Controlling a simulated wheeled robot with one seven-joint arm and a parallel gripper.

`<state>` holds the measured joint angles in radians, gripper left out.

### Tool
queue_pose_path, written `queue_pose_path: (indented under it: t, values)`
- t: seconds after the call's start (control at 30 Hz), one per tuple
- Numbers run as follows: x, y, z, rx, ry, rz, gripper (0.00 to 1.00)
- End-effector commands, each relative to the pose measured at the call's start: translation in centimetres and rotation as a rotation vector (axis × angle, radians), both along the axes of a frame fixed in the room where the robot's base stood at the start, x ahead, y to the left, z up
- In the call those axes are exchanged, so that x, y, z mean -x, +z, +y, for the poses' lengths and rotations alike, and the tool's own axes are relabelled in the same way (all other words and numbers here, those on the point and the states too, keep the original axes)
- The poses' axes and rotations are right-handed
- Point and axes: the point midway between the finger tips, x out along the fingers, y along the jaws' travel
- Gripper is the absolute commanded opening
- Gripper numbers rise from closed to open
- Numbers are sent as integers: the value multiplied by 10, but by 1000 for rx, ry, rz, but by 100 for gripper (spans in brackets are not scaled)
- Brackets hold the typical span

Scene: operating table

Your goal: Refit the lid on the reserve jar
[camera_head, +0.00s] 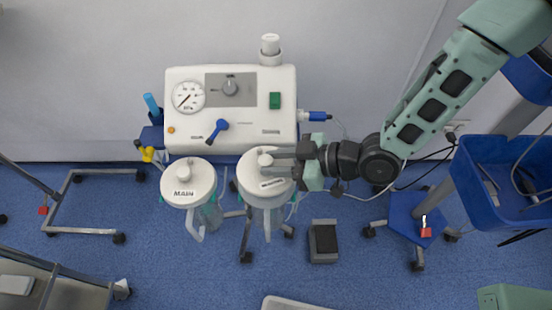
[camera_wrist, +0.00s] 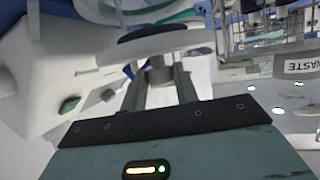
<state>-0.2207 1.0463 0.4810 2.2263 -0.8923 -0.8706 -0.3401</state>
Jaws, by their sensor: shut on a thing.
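The reserve jar (camera_head: 268,218) hangs in front of the suction unit, to the right of the jar marked MAIN. Its white round lid (camera_head: 270,187) is at the jar's top in the head view and hides the mouth. From above I cannot tell whether the lid is seated or just over the rim. My gripper (camera_head: 272,162) comes in from the right and is shut on the lid's knob. In the wrist view, the knob (camera_wrist: 159,72) sits between my two fingers, with a wide pale and dark rounded shape beyond it.
The MAIN jar (camera_head: 184,193) with its white lid stands close on the left. The white suction unit (camera_head: 198,143) with gauge and dials is just behind. A blue bin (camera_head: 485,215) stands at the right, and a dark pedal (camera_head: 323,240) lies on the floor.

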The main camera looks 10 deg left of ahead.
Motion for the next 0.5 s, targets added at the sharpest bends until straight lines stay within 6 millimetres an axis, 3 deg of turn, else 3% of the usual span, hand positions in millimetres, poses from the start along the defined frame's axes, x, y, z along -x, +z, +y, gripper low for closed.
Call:
queue_pose_path:
  t: [0.2, 0.5]
  values:
    - [0, -19, 0, -1, 0, -1, 5]
    - [0, -20, 0, -1, 0, -1, 5]
